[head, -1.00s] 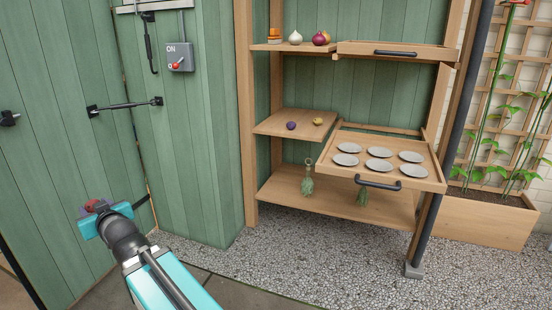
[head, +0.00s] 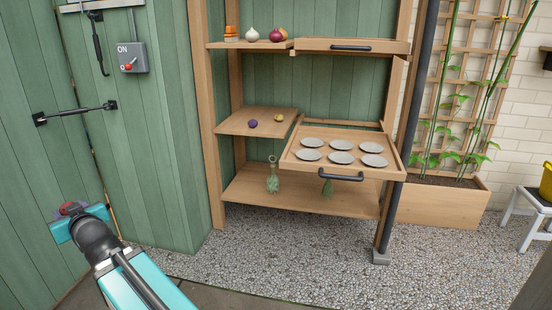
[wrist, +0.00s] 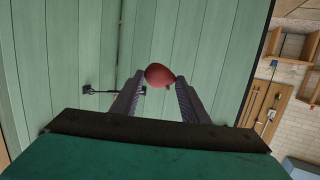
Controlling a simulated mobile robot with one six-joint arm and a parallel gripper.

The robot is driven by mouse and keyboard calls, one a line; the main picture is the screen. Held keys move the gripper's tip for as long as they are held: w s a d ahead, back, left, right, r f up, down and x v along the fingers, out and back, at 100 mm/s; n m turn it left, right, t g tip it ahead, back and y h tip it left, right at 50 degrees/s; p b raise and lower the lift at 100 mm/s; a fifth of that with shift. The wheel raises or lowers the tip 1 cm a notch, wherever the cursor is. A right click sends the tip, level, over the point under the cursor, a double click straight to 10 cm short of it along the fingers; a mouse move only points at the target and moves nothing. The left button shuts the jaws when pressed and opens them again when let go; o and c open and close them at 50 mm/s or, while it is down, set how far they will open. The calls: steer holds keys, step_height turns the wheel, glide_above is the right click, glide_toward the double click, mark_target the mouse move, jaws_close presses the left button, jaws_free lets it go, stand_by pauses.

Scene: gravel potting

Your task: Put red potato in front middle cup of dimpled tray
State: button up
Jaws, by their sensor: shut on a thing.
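My gripper (head: 78,222) is at the lower left in the head view, in front of the green wall. It is shut on the red potato (wrist: 159,75), which sits between the fingertips in the wrist view. Only a small part of the potato (head: 72,208) shows in the head view. The dimpled tray (head: 391,173) is a pulled-out wooden drawer on the shelf, right of centre, with two rows of round grey cups. The front middle cup (head: 342,158) looks empty. My gripper is well to the left of the tray, apart from it.
The wooden shelf (head: 256,118) left of the tray holds a purple and a yellow item. Onions and orange items stand above. A closed drawer (head: 350,46) sits over the tray. A post (head: 400,145) stands at the tray's right. Gravel ground in front is clear.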

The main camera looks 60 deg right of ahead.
steer(key=s+d+r+m+g+h+b, duration=0.1)
steer(key=s+d+m+g+h, duration=0.15)
steer(key=s+d, duration=0.7)
steer(key=s+d+m+g+h+b, duration=0.1)
steer(key=s+d+m+h, duration=0.2)
steer(key=d, duration=1.3)
steer(key=s+d+r+m+g+h+b, duration=0.1)
steer(key=s+d+m+g+h, duration=0.25)
steer(key=d, duration=0.95)
steer(key=s+d+r+m+g+h, duration=0.1)
steer(key=s+d+m+g, duration=0.1)
steer(key=s+d, duration=0.4)
steer(key=s+d+r+m+g+h+b, duration=0.1)
steer(key=s+d, duration=0.5)
steer(key=s, duration=0.9)
steer(key=s+d+r+m+g+h+b, duration=0.1)
steer(key=s+d+m+g, duration=0.4)
steer(key=s, duration=0.5)
steer(key=shift+s+d+r+g+h, duration=0.35)
steer(key=shift+d+r+g+h, duration=0.15)
steer(key=shift+d+r+h, duration=0.55)
steer(key=shift+f, duration=0.2)
steer(key=p+x, duration=0.1)
steer(key=p, duration=0.1)
steer(key=p+x, duration=0.2)
steer(key=shift+r, duration=0.3)
steer(key=d+p, duration=0.1)
steer(key=p, duration=0.4)
steer(key=shift+d, duration=0.2)
